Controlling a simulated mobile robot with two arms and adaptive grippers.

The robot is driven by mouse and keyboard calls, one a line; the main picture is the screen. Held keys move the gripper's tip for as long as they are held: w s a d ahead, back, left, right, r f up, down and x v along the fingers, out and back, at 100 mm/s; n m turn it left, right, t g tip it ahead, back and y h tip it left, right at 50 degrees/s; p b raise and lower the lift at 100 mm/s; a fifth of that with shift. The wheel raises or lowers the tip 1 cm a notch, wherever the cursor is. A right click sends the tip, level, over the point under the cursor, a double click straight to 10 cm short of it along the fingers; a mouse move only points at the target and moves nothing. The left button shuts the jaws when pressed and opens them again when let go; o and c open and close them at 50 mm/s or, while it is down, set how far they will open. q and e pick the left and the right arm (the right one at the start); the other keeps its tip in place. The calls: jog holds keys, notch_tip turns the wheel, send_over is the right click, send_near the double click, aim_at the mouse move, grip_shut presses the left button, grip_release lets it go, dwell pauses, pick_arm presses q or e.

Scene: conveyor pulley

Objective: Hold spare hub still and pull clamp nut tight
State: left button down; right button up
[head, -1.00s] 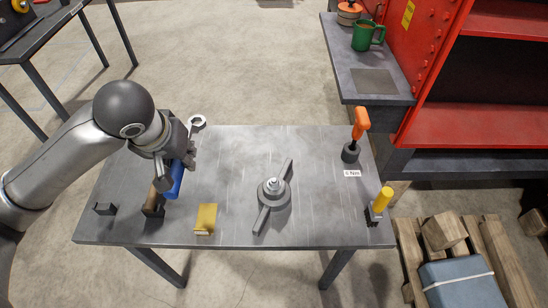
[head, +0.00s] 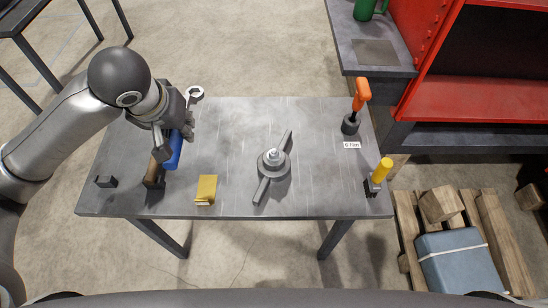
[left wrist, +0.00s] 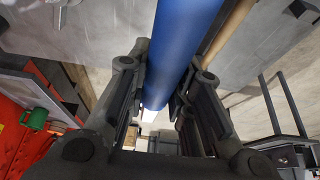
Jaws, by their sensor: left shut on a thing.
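The spare hub (head: 274,165) is a dark grey disc in the middle of the table, with a long grey bar across it. A small, shiny clamp nut (head: 273,154) sits at its centre. My left gripper (head: 178,138) is at the table's left side, shut on the blue handle (head: 175,152) of a wrench; the handle also runs between the fingers in the left wrist view (left wrist: 180,45). The wrench's pale ring head (head: 195,92) points up past the gripper. The gripper is apart from the hub. My right gripper is not in view.
A wooden-handled tool (head: 154,172) stands in a holder beside the blue handle. A yellow piece (head: 206,190), an orange-handled tool (head: 361,95) by a "6 Nm" label, and a yellow-handled tool (head: 381,170) are on the table. A side bench (head: 375,55) stands at the back right.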

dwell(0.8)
pick_arm(q)
jog(key=w+d+f+m+g+h, duration=0.2)
jog(key=w+d+f+m+g, duration=0.1)
jog(key=m, duration=0.9)
jog(key=w+d+f+m+g+h, duration=0.2)
jog(key=w+m, duration=0.6)
jog(key=m, duration=0.4)
notch_tip(320, 180, down, 4)
jog(key=shift+d+r+g, duration=0.15)
jog(key=shift+d+g, duration=0.75)
jog(key=shift+d, duration=0.3)
